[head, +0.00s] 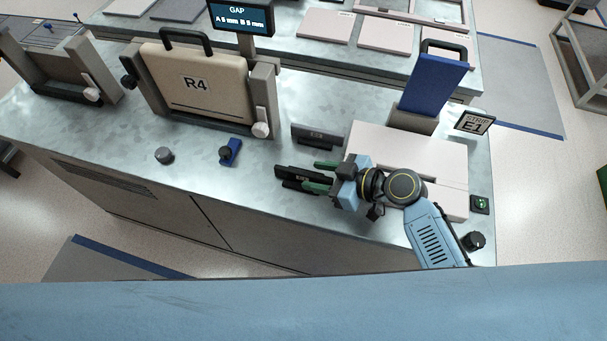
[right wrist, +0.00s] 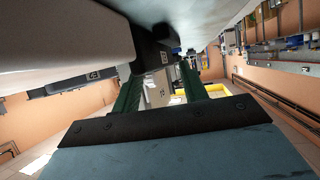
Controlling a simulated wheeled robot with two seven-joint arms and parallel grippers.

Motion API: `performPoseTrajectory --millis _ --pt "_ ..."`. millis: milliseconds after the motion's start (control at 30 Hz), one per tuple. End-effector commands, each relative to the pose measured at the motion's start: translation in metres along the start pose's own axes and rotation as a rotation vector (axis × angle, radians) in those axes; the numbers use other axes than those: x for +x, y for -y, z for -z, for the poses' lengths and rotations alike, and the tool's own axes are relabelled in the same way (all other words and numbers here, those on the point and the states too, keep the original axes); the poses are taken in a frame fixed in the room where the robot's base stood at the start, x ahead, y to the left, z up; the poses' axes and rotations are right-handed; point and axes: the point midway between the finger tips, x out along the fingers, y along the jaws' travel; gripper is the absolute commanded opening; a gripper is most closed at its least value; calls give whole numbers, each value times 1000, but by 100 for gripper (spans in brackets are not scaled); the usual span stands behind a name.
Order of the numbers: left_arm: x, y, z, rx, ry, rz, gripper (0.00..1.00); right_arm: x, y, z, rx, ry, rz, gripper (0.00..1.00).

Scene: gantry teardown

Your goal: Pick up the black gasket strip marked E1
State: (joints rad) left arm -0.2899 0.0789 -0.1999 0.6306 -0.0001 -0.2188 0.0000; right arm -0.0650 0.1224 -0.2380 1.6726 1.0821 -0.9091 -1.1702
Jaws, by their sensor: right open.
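A black strip-like piece (head: 291,173) lies near the front edge of the worktop in the head view. A small pale label shows on it, but I cannot read it there. My right gripper (head: 311,175) is open, with its green fingers reaching left at the black piece. The fingers partly cover it. In the right wrist view, a black block with a small label (right wrist: 154,48) shows just beyond the open fingers (right wrist: 160,82). I cannot tell whether the fingers touch it. My left gripper is out of view.
A dark grey labelled block (head: 317,136) stands just behind the black piece. A beige R4 panel (head: 195,82) sits in a clamp frame at the left. A blue upright plate with a handle (head: 433,84) stands behind my right arm.

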Motion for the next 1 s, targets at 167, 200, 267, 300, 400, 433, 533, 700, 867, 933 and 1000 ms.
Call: performPoseTrajectory --millis 167,200,267,300,400,433,533,700,867,933,1000 --pt "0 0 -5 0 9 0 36 19 0 0 0 -1 -1 43" --pt "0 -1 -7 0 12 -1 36 21 0 0 0 0 -1 43" --pt "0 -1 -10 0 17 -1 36 21 -1 0 -1 0 -1 43" --pt "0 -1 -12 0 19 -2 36 21 -1 0 -1 0 -1 43" --pt "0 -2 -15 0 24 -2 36 21 0 0 -1 0 -1 43" --pt "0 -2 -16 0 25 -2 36 21 0 0 -1 0 -1 42" --pt "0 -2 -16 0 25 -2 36 21 0 0 -1 1 -1 29" --pt "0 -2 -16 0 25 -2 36 21 0 0 -1 1 -1 7" --pt "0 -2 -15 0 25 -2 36 20 0 0 0 1 -1 0" --pt "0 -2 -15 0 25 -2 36 20 0 0 1 1 -1 0" --pt "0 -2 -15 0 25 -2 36 20 0 0 1 1 -1 0"
